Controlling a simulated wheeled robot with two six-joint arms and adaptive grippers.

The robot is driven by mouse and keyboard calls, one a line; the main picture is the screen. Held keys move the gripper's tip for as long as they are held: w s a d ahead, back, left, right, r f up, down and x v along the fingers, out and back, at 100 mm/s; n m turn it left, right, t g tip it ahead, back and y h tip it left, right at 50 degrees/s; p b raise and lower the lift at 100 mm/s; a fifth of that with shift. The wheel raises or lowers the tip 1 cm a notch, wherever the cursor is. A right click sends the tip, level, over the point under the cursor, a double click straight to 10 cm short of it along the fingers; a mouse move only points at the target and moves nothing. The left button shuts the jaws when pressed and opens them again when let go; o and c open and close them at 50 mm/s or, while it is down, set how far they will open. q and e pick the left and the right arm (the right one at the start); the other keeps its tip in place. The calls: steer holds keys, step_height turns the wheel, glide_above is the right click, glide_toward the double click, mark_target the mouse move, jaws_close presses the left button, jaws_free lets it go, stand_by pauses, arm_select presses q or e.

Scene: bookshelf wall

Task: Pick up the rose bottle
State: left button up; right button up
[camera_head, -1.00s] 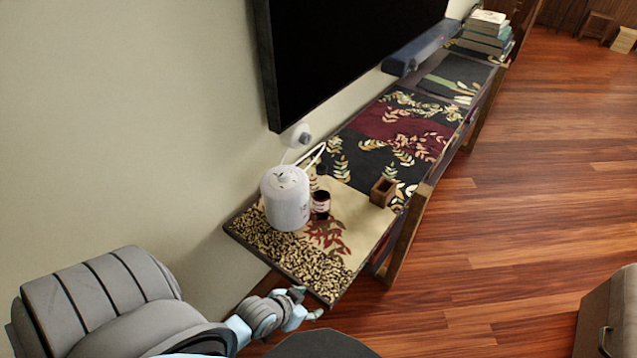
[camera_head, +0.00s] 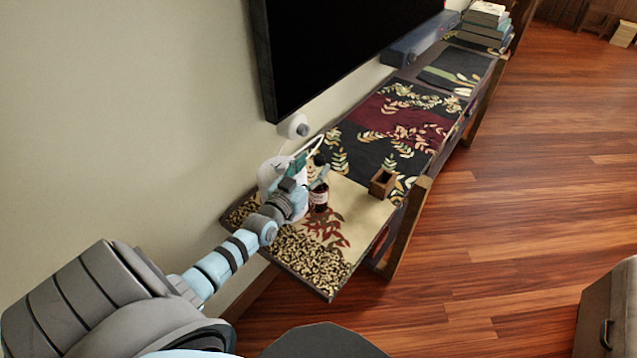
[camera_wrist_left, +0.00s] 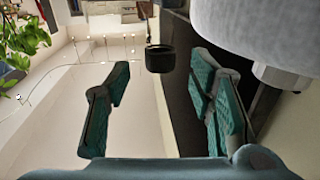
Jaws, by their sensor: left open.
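The rose bottle (camera_head: 319,197) is small and dark red with a pale label and stands on the patterned near end of the long cabinet (camera_head: 350,210). My left gripper (camera_head: 308,172) is open, just above and beside the bottle, its fingers partly overlapping the bottle's top. In the left wrist view the gripper (camera_wrist_left: 160,80) has its green-padded fingers apart with nothing between them. A dark round thing (camera_wrist_left: 160,60), perhaps the bottle's cap, shows beyond the gap; I cannot tell for sure. My right gripper is not in view.
A white cylindrical appliance (camera_head: 268,176) stands left of the bottle, partly hidden by my arm; its pale side looms close in the wrist view (camera_wrist_left: 270,35). A small wooden box (camera_head: 382,183) is to the right. A dark screen (camera_head: 340,50) hangs above.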

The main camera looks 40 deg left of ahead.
mark_target(316, 162)
arm_select(q)
steer(key=w+b, duration=0.3)
steer(key=w, duration=0.1)
steer(key=shift+w+a+f, duration=0.1)
steer(key=shift+a+f, duration=0.2)
steer(key=shift+a, duration=0.05)
steer(key=shift+w+r, duration=0.1)
steer(key=shift+r, duration=0.15)
jaws_close()
